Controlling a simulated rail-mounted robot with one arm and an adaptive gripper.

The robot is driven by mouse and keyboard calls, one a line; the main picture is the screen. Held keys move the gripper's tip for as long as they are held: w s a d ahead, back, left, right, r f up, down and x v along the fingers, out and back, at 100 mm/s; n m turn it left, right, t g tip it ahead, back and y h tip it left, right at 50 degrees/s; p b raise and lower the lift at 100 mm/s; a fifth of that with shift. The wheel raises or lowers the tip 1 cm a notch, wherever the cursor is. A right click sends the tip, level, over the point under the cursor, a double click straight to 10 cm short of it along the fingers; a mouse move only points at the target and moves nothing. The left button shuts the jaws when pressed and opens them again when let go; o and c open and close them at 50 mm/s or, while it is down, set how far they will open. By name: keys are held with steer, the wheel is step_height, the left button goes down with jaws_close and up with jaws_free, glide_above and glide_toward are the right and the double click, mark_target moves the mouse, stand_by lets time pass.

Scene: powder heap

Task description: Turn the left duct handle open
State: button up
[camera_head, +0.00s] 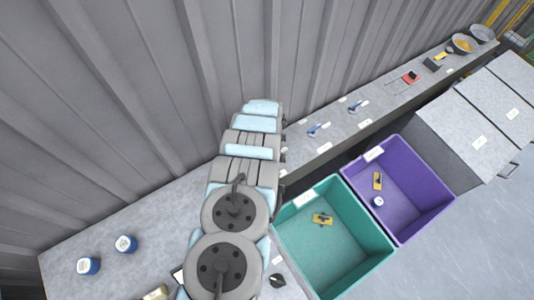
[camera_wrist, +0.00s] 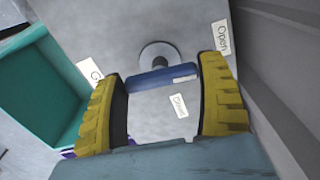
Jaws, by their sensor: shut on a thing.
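In the wrist view, a blue handle (camera_wrist: 160,79) lies between the yellow ribbed fingers of my gripper (camera_wrist: 165,100), which is shut on it. A round metal disc (camera_wrist: 158,54) shows just beyond the handle. An "Open" label (camera_wrist: 221,37) is at the upper right, beside the right finger. A "Closed" label (camera_wrist: 179,105) is between the fingers, below the handle. In the head view my arm hides the gripper and this handle. Two other blue handles, one nearer (camera_head: 318,130) and one farther (camera_head: 355,107), stand on the bench to the right of my arm.
A grey ribbed wall (camera_head: 120,90) runs close behind the bench (camera_head: 180,195). A teal bin (camera_head: 290,235) and a purple bin (camera_head: 440,205) stand in front of it. Two blue-and-white jars (camera_head: 126,243) are at the lower left. Bowls (camera_head: 463,43) are at the far right end.

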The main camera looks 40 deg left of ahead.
steer(key=shift+n, duration=0.6)
steer(key=o, duration=1.1)
steer(key=shift+r, duration=0.1)
steer(key=shift+w+r, duration=0.1)
steer(key=shift+r, duration=5.75)
